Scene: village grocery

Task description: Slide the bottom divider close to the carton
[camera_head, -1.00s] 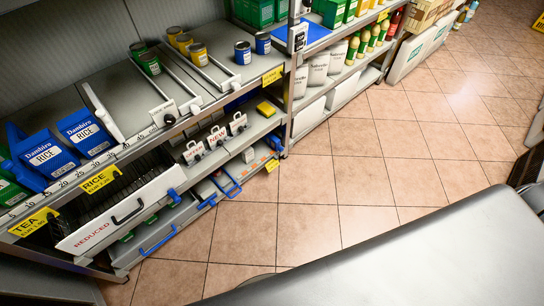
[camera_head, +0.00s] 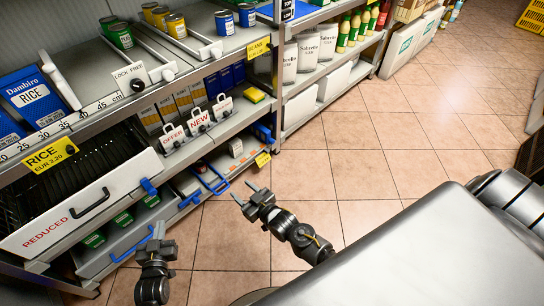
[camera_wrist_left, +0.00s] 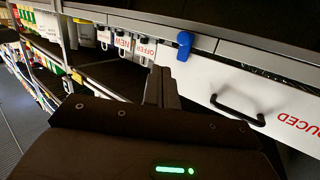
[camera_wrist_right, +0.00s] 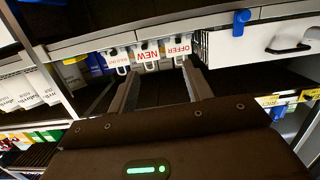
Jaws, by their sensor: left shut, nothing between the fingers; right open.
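On the bottom shelf, blue U-shaped handles stick out at the front, one at the right (camera_head: 213,180) and one at the left (camera_head: 130,243); I cannot tell which is the bottom divider. A small whitish carton (camera_head: 235,147) stands right of the right handle, and another pale box is partly hidden behind it. My left gripper (camera_head: 158,231) is shut and empty, in front of the lower shelf beside the left handle; its fingers (camera_wrist_left: 160,85) also show in the left wrist view. My right gripper (camera_head: 246,197) is open and empty over the floor; its fingers (camera_wrist_right: 158,82) point towards the shelf tags.
A white REDUCED drawer (camera_head: 60,222) with a black handle juts out at the left. OFFER (camera_head: 172,137) and NEW (camera_head: 198,121) tags stand on the middle shelf before several cartons. Green cans (camera_head: 94,239) sit low left. The tiled floor (camera_head: 330,160) at the right is clear.

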